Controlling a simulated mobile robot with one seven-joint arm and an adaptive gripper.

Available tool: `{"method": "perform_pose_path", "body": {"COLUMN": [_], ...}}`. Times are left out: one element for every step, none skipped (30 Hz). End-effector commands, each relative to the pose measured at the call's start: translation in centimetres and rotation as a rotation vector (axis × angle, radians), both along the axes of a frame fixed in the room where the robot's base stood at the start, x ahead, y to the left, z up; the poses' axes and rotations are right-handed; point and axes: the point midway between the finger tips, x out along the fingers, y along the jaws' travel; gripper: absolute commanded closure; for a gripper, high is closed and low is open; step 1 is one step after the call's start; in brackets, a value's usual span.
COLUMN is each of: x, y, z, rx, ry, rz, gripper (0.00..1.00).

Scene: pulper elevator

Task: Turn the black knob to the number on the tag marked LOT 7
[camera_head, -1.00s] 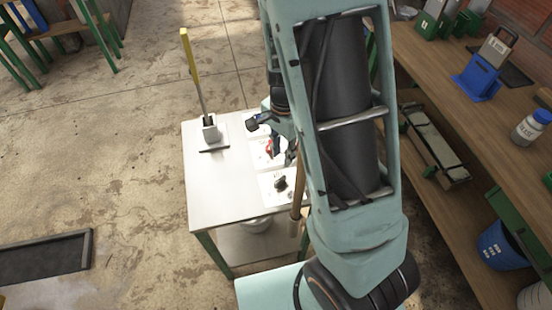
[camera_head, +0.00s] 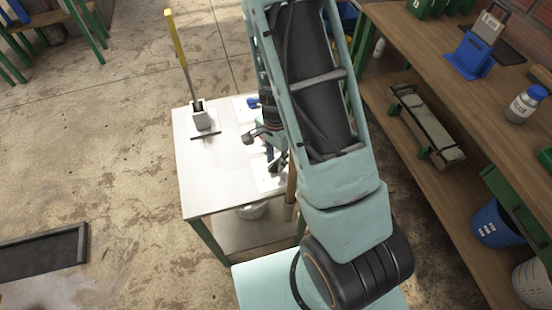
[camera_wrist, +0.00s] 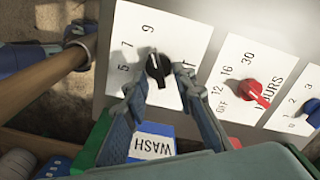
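The black knob (camera_wrist: 158,68) sits on a white panel (camera_wrist: 120,95) in the wrist view. The numbers 5, 7 and 9 show around its left and upper side, and a white pointer mark on it faces up, near the 9. The lettering beside it is partly covered. My gripper (camera_wrist: 160,79) is open, with one finger on each side of the knob; contact cannot be told. In the head view my gripper (camera_head: 272,152) hangs over the white table (camera_head: 205,180) and hides the black knob. I cannot make out a tag marked LOT 7.
Beside it are a red knob (camera_wrist: 255,92) marked OFF, 12, 16, 30 HOURS and a blue knob (camera_wrist: 312,112) marked 1, 2, 3. A blue WASH label holder (camera_wrist: 165,130) lies below. A yellow-handled lever (camera_head: 178,45) stands on the table. A wooden bench (camera_head: 440,60) stands at right.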

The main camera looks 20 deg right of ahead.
Motion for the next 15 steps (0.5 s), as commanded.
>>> {"method": "perform_pose_path", "body": {"x": [0.02, 0.02, 0.02, 0.02, 0.02, 0.02, 0.02, 0.02, 0.02, 0.02, 0.02, 0.02, 0.02, 0.02, 0.02], "y": [0.0, 0.0, 0.0, 0.0, 0.0, 0.0, 0.0, 0.0, 0.0, 0.0, 0.0, 0.0, 0.0, 0.0, 0.0], "z": [0.02, 0.02, 0.03, 0.03, 0.03, 0.04, 0.04, 0.04, 0.05, 0.05, 0.05, 0.05, 0.05, 0.06, 0.06], "rx": [0.0, 0.0, 0.0, 0.0, 0.0, 0.0, 0.0, 0.0, 0.0, 0.0, 0.0, 0.0, 0.0, 0.0, 0.0], "ry": [0.0, 0.0, 0.0, 0.0, 0.0, 0.0, 0.0, 0.0, 0.0, 0.0, 0.0, 0.0, 0.0, 0.0, 0.0], "rz": [0.0, 0.0, 0.0, 0.0, 0.0, 0.0, 0.0, 0.0, 0.0, 0.0, 0.0, 0.0, 0.0, 0.0, 0.0], "gripper": [0.75, 0.75, 0.75, 0.75, 0.79, 0.83, 0.86, 0.9, 0.94, 0.97, 1.0, 1.0, 1.0, 1.0, 1.0]}}
